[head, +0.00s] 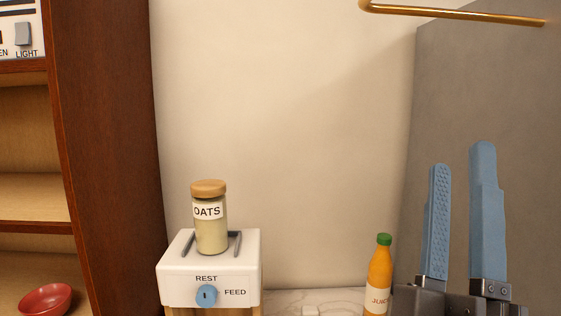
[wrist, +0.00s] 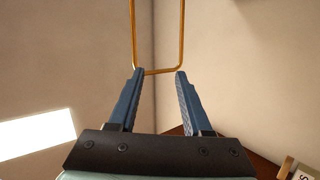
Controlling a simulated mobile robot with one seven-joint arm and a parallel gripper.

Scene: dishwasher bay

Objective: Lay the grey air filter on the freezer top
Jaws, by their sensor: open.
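My gripper (head: 460,156) points up at the right of the head view, its two blue fingers apart. In the wrist view the gripper (wrist: 159,72) is open, with nothing held between the fingers. I cannot make out a grey air filter in either view. No freezer top can be made out either. A large plain grey surface (head: 480,95) stands behind the gripper at the right of the head view; I cannot tell what it belongs to.
A brass rail (head: 455,14) crosses above; a brass loop (wrist: 158,72) appears beyond the fingertips. An oats jar (head: 210,218) stands on a white REST/FEED box (head: 180,286). A juice bottle (head: 379,275) stands left of my gripper. A brown shelf (head: 105,150) holds a red bowl (head: 45,301).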

